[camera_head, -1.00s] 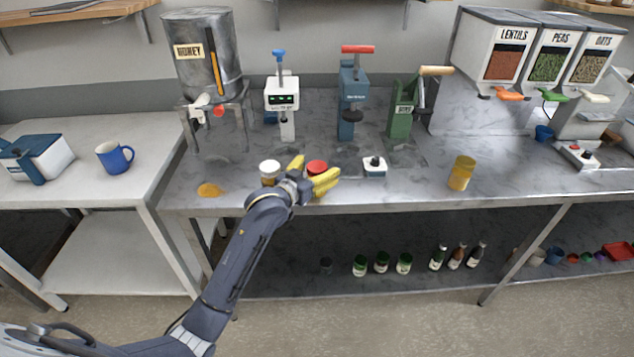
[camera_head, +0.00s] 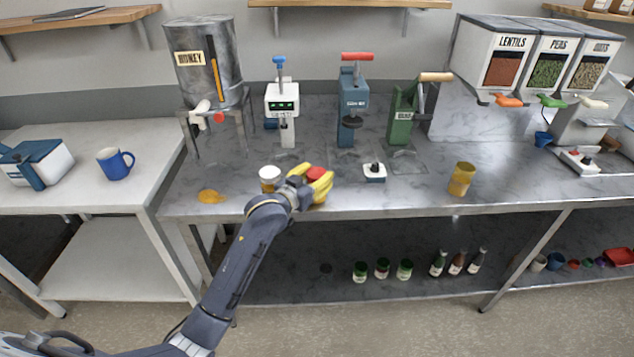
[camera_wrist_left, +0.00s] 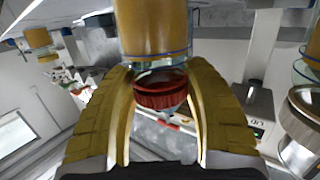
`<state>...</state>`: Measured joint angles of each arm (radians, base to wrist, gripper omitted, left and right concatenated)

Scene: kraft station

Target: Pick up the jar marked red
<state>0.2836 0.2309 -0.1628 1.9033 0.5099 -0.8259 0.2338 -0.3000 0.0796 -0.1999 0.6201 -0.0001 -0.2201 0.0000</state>
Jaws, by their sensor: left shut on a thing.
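The jar with the red lid (camera_head: 316,172) stands near the front edge of the metal table. Its amber body (camera_wrist_left: 152,28) and dark red lid (camera_wrist_left: 161,90) also show between the fingers in the left wrist view. My left gripper (camera_head: 321,187) is shut on this jar, with one yellow finger on each side. In the head view the fingers hide most of the jar's body. I see no clear gap between the jar and the table. My right gripper is in neither view.
A white-lidded jar (camera_head: 269,178) stands close to the left of my gripper. Lever machines (camera_head: 353,105) stand behind. A yellow patch (camera_head: 210,196) lies at left.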

